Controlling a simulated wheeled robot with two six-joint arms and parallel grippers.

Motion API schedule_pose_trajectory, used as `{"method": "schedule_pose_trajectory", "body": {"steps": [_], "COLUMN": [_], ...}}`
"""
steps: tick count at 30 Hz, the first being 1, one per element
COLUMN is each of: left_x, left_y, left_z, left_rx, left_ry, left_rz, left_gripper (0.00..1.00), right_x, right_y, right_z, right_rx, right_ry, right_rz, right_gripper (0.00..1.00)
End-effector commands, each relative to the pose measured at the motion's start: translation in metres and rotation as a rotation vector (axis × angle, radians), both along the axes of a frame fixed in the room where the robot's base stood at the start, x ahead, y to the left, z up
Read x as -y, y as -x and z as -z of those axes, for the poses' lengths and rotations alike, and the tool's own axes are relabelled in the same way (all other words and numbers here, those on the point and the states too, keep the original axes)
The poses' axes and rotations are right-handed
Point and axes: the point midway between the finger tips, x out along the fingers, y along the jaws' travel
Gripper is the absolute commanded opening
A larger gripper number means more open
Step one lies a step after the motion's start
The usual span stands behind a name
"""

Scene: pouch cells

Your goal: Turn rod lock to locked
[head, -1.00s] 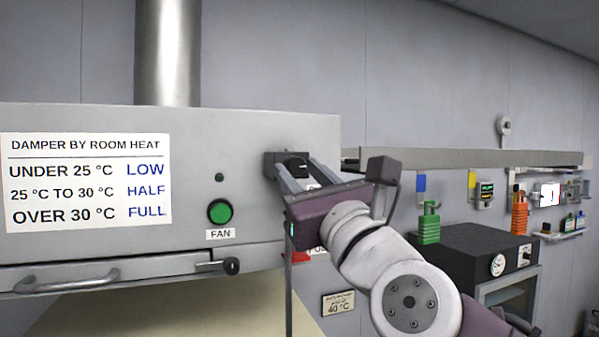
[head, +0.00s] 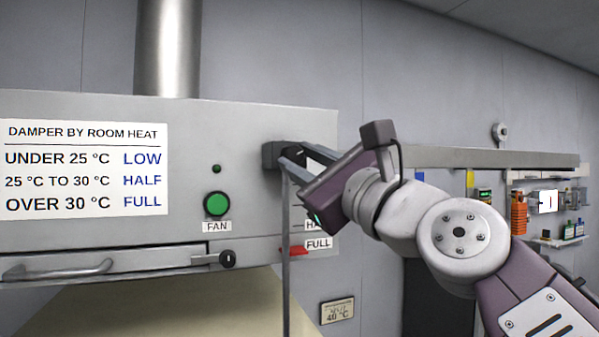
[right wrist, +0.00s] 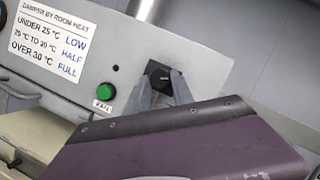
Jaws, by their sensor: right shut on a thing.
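The rod lock, a black knob (right wrist: 156,70) on a dark block (head: 270,155), sits at the right end of the fume hood's front panel. My right gripper (head: 291,164) has its two grey fingers closed around the knob; in the right wrist view the fingertips (right wrist: 162,86) lie on either side of it. A pale mark shows on the knob's face, but its setting cannot be read. A thin grey rod (head: 286,270) hangs down below the lock, partly behind my gripper. My left gripper is out of view.
The green fan button (head: 217,205) is left of the lock. A red piece (head: 293,251) sits by the rod beside the FULL label (head: 318,244). A sash handle (head: 60,268) runs along the hood's lower edge.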

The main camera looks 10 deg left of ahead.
Motion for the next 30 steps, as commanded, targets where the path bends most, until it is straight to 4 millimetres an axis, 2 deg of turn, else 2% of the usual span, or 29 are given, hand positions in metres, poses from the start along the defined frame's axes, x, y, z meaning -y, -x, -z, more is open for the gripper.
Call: {"method": "schedule_pose_trajectory", "body": {"steps": [11,30], "left_x": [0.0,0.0], "left_y": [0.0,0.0], "left_z": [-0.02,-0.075], "left_rx": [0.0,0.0], "left_ry": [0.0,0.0], "left_rz": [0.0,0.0], "left_gripper": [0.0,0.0], "right_x": [0.002,0.002], "right_y": [-0.003,-0.003], "right_z": [-0.005,-0.01], "right_rx": [0.195,0.51], "right_ry": [0.301,0.769], "right_rz": [-0.001,-0.005], "right_gripper": [0.0,0.0]}}
